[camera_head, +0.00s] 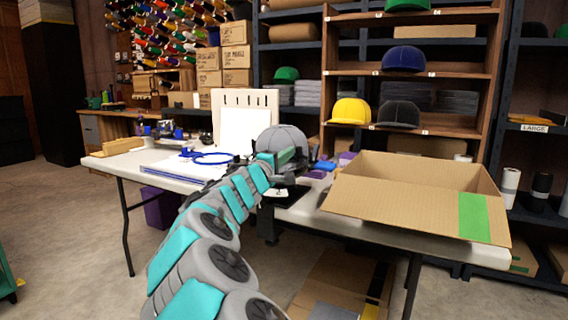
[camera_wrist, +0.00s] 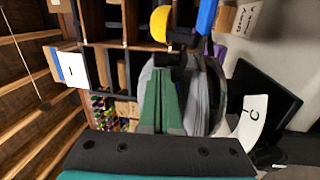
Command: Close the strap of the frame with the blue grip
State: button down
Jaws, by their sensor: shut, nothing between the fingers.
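My gripper (camera_wrist: 165,75) has its green fingers pressed together beside a grey cap (camera_wrist: 200,95) in the wrist view. In the head view my gripper (camera_head: 287,156) is in front of the grey cap (camera_head: 283,136), covering its lower part. A dark curved band (camera_wrist: 219,92) runs along the cap's right side; I cannot tell whether it is the strap. A blue piece (camera_wrist: 207,14), possibly the blue grip, shows above the fingertips. A black plate (camera_wrist: 270,98) and a white label with "C" (camera_wrist: 252,120) lie to the right. Whether fingers and cap touch is unclear.
The white table (camera_head: 118,165) carries an open cardboard box (camera_head: 400,203) on the right and a blue hoop (camera_head: 212,158) on the left. A white slotted panel (camera_head: 245,99) stands behind. Shelves (camera_head: 402,70) with caps rise at the back.

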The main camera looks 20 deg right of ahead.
jog(key=shift+s, duration=0.35)
